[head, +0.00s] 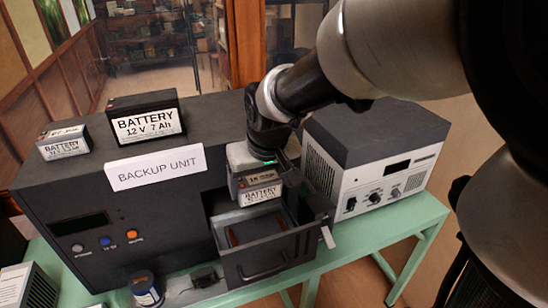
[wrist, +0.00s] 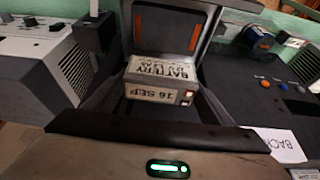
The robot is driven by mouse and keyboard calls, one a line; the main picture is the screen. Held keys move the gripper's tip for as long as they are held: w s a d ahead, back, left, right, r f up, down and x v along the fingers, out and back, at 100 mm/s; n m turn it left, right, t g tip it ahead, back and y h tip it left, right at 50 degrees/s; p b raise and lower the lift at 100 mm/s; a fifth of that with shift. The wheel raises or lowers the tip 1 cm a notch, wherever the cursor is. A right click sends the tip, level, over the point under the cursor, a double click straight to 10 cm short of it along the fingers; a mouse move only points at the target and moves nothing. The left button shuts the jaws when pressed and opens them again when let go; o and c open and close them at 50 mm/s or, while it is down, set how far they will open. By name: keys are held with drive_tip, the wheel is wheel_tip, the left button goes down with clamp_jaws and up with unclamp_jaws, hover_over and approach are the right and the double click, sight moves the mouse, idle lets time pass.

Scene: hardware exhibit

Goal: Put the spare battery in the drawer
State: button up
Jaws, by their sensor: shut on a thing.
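A small grey battery (head: 261,195) with white labels hangs in my gripper (head: 256,171). My gripper is shut on its upper part and points down. The open drawer (head: 272,262) of the dark backup unit (head: 80,205) is pulled out below, and the battery shows over its back part. In the wrist view the battery (wrist: 162,80) shows its "BATTERY" and "16 SEP" labels, with the drawer (wrist: 180,12) around and beyond it. I cannot tell whether the battery touches the drawer.
A black battery (head: 146,120), a small grey battery (head: 63,142) and a "BACKUP UNIT" sign (head: 155,167) stand on the unit. A grey-white power box (head: 370,165) stands close on the right. A blue jar (head: 146,290) and a small black item (head: 204,277) are left of the drawer.

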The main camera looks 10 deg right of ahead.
drive_tip(key=f, duration=0.1)
drive_tip(key=f+b, duration=0.1)
drive_tip(key=f, duration=0.1)
drive_tip(key=shift+s+a+f, duration=0.1)
drive_tip(key=shift+a+f, duration=0.15)
drive_tip(key=shift+f, duration=0.15)
wheel_tip(320, 180, down, 8)
drive_tip(key=b, duration=0.6)
drive_tip(key=shift+r, duration=0.25)
drive_tip(key=shift+f+b, duration=0.5)
drive_tip(key=o, duration=1.6)
drive_tip(key=p, duration=0.2)
approach(256, 197)
drive_tip(key=f, duration=0.2)
drive_tip(key=d+f, duration=0.1)
drive_tip(key=shift+s+f, duration=0.3)
drive_tip(key=shift+f, duration=0.05)
